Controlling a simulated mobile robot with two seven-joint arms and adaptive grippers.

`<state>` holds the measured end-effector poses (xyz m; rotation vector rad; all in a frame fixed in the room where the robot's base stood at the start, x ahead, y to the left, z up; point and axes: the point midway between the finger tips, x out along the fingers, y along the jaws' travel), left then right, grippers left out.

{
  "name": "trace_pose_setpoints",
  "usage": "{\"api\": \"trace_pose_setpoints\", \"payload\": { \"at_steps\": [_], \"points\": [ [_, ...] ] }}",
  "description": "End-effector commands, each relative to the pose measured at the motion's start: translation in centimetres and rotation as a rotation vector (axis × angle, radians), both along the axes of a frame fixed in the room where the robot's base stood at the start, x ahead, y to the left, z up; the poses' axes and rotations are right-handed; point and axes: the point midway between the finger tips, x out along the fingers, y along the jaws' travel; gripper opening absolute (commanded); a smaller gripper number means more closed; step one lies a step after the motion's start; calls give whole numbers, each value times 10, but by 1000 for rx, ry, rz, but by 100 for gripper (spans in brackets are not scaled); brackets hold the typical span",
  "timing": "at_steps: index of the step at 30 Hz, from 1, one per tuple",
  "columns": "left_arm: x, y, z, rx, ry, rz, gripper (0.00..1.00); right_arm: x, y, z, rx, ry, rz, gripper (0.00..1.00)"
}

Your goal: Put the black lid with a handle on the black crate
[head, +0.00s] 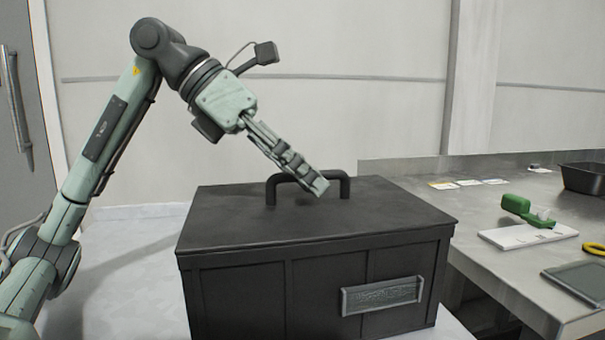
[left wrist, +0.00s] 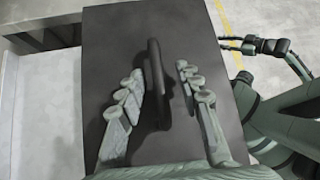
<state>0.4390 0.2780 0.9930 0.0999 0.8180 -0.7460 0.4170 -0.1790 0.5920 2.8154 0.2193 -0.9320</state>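The black lid (head: 235,215) lies flat on top of the black crate (head: 235,300), its edges lined up with the crate's walls. Its black bar handle (head: 344,188) stands up from the middle and also shows in the left wrist view (left wrist: 154,80). My left gripper (head: 318,187) reaches down from the upper left to the handle. In the left wrist view its fingers (left wrist: 160,95) are spread, one on each side of the handle, with gaps. What seems to be my right gripper (left wrist: 240,45) shows small at the upper right there; its fingers are unclear.
The crate stands on a pale surface and has a grey label plate (head: 382,295) in front. A grey counter (head: 470,210) at the right holds a green tool (head: 527,209) on a white board, a dark tray (head: 584,178) and a grey tablet-like slab (head: 580,284). A wall stands behind.

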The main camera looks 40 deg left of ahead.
Motion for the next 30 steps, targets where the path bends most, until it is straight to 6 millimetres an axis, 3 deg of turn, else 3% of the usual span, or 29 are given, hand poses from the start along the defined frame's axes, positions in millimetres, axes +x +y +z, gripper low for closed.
{"api": "trace_pose_setpoints", "payload": {
  "at_steps": [8, 22, 30],
  "points": [
    [-2, 3, 3, 0, 0, 1, 35, 0, 0, 0, 0, 1, 0, 32],
    [-43, 54, 68, -1, -5, 3, 35, 0, 0, 0, 0, 1, 0, 32],
    [-53, 67, 83, 0, -1, 1, 35, 0, 0, 0, 0, 1, 0, 32]
  ]
}}
